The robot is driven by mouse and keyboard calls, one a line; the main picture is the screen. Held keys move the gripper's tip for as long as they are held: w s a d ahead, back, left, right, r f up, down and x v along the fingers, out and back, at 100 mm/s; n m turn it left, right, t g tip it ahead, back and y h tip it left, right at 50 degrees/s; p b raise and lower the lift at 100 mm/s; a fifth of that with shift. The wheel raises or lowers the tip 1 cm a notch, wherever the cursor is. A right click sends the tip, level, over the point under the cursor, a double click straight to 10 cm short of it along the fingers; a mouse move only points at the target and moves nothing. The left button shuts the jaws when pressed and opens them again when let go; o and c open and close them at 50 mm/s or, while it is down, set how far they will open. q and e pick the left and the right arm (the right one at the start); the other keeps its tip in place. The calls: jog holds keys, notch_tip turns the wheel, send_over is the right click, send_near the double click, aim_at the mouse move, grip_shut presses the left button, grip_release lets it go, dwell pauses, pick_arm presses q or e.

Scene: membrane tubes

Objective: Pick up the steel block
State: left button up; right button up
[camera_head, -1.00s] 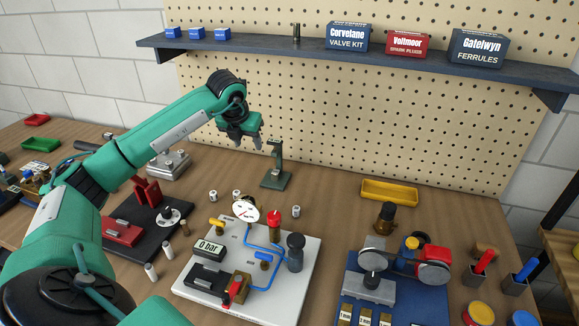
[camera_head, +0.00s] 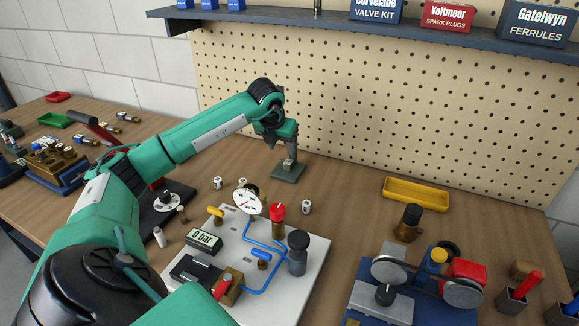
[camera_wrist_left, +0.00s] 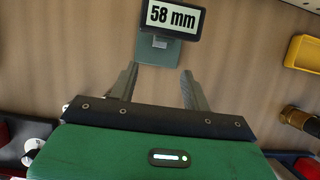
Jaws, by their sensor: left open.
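A small grey block, which looks like the steel block (camera_wrist_left: 160,42), sits on the green base of a gauge stand (camera_wrist_left: 148,55) below its "58 mm" display. In the head view the stand (camera_head: 287,176) is at the centre of the bench, partly hidden by my left gripper (camera_head: 279,146). The block is too small there to make out clearly. In the wrist view my left gripper (camera_wrist_left: 158,82) is open and empty, its two fingers pointing toward the stand, with the block just beyond and between the fingertip lines. My right gripper is not in view.
A white board with gauge and blue tubing (camera_head: 315,265) stands in front. A yellow tray (camera_head: 416,191) lies to the right, a blue-based device (camera_head: 440,300) at front right. Small white cylinders (camera_head: 306,207) stand near the gauge stand. The pegboard (camera_head: 400,110) rises behind.

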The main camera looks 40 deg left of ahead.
pick_arm(q)
send_over(286, 164)
jog(key=s, duration=0.2)
jog(key=f, duration=0.3)
jog(key=d+f, duration=0.1)
jog(key=f, duration=0.1)
jog(key=shift+p, duration=0.3)
jog(key=p+x, duration=0.1)
jog(key=x, duration=0.4)
jog(key=shift+a+f, duration=0.1)
jog(key=c, duration=0.9)
grip_shut()
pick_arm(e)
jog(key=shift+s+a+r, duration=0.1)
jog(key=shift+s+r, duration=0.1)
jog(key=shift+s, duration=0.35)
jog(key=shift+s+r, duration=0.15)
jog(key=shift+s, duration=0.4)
